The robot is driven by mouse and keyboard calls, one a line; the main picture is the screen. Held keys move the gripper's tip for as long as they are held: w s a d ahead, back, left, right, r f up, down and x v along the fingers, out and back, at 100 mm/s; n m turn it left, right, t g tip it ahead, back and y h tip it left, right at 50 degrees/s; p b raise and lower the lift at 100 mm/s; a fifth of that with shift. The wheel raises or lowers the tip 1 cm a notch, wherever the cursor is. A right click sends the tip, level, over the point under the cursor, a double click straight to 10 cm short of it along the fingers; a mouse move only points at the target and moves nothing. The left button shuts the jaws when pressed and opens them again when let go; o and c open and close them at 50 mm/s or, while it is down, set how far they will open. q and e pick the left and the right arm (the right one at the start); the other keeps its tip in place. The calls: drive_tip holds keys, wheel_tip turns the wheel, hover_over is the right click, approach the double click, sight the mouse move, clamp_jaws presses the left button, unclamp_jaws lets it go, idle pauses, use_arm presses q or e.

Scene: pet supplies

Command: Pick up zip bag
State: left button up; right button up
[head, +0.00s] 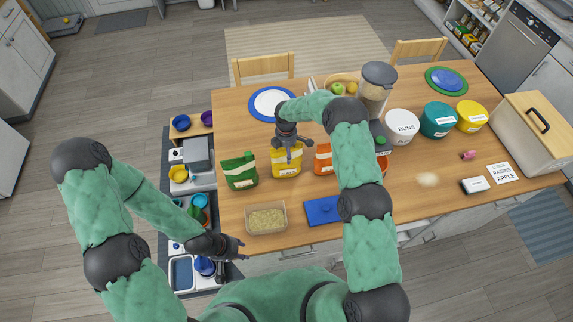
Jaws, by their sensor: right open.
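Three upright bags stand in a row on the wooden table: a green bag (239,172), a yellow bag (286,169) with a white label, and an orange bag (323,158). I cannot tell which of them is the zip bag. My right gripper (289,155) is open and points down at the top of the yellow bag, with its fingers overlapping it in the picture. I cannot tell whether they touch it. My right arm hides things behind the orange bag's right side. My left gripper (238,247) hangs by the table's front left edge, away from the bags; its opening is unclear.
A clear tub of pale contents (266,219) and a blue flat item (322,211) lie in front of the bags. A blue-rimmed plate (271,103) is behind. Canisters (402,127) and a bread box (528,125) stand to the right.

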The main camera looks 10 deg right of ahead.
drive_tip(key=shift+f, duration=0.6)
clamp_jaws()
drive_tip(key=shift+r, duration=0.1)
